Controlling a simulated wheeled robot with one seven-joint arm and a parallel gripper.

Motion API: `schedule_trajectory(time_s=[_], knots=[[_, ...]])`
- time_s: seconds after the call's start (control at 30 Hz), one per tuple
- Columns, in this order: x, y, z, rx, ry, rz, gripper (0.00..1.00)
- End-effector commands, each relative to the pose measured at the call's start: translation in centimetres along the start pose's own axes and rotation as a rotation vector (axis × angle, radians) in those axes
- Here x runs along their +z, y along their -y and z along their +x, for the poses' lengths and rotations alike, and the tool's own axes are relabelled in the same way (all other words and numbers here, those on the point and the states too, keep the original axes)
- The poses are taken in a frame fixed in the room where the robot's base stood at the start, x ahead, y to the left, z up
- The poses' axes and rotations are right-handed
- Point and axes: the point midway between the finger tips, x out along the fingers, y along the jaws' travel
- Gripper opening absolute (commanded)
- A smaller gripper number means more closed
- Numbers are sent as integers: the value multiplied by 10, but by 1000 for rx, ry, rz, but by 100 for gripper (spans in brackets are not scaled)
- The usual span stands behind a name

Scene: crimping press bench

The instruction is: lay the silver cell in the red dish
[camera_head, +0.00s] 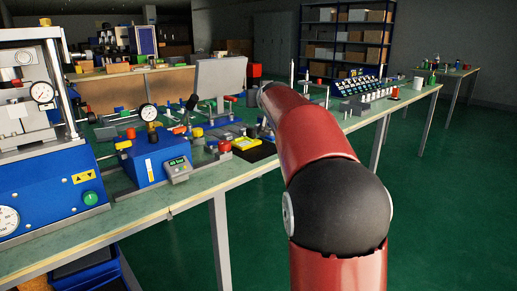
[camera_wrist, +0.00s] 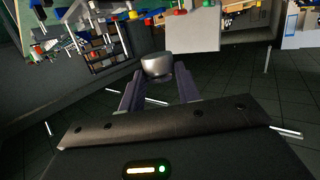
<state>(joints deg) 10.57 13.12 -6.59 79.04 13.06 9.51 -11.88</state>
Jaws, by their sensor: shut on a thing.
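In the wrist view my gripper (camera_wrist: 158,80) is shut on the silver cell (camera_wrist: 157,66), a short, shiny, rounded piece held between the two dark fingertips. Dark floor shows below and beside it, so it is held up in the air. In the head view my red arm hides the gripper and the cell. I cannot make out the red dish for certain in either view. A small round red thing (camera_head: 224,146) sits on the bench, but I cannot tell whether it is a dish.
The long bench (camera_head: 190,196) is crowded. A blue press (camera_head: 45,195) stands at the left, a blue gauge unit (camera_head: 150,160) beside it, a grey monitor (camera_head: 220,76) farther back. Green floor (camera_head: 440,200) at right is clear.

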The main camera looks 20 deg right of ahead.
Motion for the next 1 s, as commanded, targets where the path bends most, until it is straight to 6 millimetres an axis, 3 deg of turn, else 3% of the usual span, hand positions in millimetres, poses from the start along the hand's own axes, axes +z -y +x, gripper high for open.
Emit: schedule_trajectory(time_s=[0.2,0.4,0.67,0.9,1.0], knots=[[64,-3,12,4,4,3,8],[111,-2,22,3,4,2,8],[135,0,27,2,1,1,8],[169,-1,34,1,3,2,8],[174,0,35,2,0,2,8]])
